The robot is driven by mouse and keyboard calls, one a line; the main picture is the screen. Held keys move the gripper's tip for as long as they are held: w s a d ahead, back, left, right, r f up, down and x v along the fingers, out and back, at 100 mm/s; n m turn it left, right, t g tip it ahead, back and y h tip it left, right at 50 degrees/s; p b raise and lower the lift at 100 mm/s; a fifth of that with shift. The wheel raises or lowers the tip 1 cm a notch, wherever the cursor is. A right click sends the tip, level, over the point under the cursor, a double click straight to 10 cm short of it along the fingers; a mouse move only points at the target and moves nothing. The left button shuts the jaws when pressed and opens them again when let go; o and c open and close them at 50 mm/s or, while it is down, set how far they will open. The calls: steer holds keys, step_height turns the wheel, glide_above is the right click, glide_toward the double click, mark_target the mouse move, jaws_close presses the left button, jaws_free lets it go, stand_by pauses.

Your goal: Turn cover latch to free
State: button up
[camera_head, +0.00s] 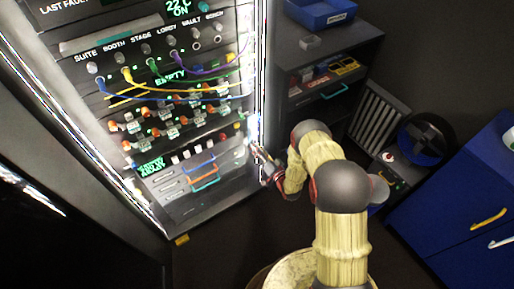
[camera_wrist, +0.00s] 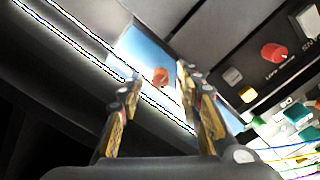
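A small orange knob (camera_wrist: 160,77), which may be the cover latch, sits on a pale blue plate (camera_wrist: 146,50) beside a bright metal edge strip. In the wrist view, my gripper (camera_wrist: 157,92) is open, with one finger on each side of the knob in the picture. I see no clear contact, and the depth gap cannot be told. In the head view, my gripper (camera_head: 262,156) is at the lower right edge of the tall rack panel (camera_head: 215,120). The knob cannot be made out there.
A red knob (camera_wrist: 274,52) and a yellow button (camera_wrist: 248,95) are right of the fingers. Colored cables (camera_head: 170,88) hang across the panel. A dark shelf unit (camera_head: 325,75) stands right of the rack. A blue cabinet (camera_head: 460,215) stands far right. Dark floor lies between.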

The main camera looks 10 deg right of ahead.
steer(key=v, duration=1.1)
steer(key=shift+s, duration=0.3)
steer(key=shift+d, duration=0.1)
